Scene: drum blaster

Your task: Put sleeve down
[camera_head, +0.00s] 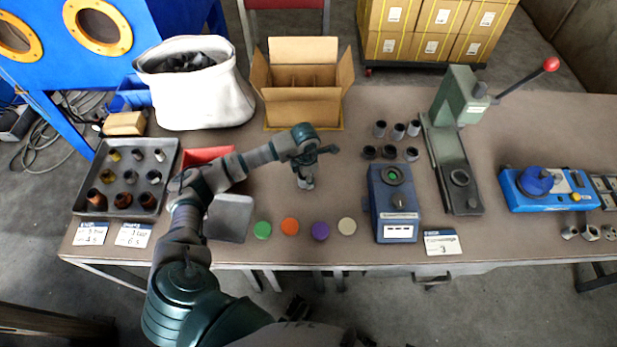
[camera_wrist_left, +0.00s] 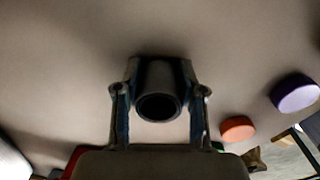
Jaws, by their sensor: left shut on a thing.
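My left gripper (camera_head: 306,182) points down over the middle of the brown table (camera_head: 345,128), behind the row of coloured discs. In the left wrist view, its two fingers (camera_wrist_left: 160,92) are shut on a dark cylindrical sleeve (camera_wrist_left: 158,78), one on each side. The sleeve's round open end faces the camera. In the head view the sleeve is mostly hidden by the gripper, and I cannot tell whether it touches the table. My right gripper is not in view.
Behind stands an open cardboard box (camera_head: 303,118). Right are a blue-grey device (camera_head: 396,215), several dark sleeves (camera_head: 412,154) and a green lever press (camera_head: 449,165). In front lie green, orange (camera_head: 290,225), purple (camera_head: 320,231) and beige discs. A tray (camera_head: 85,205) of parts is left.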

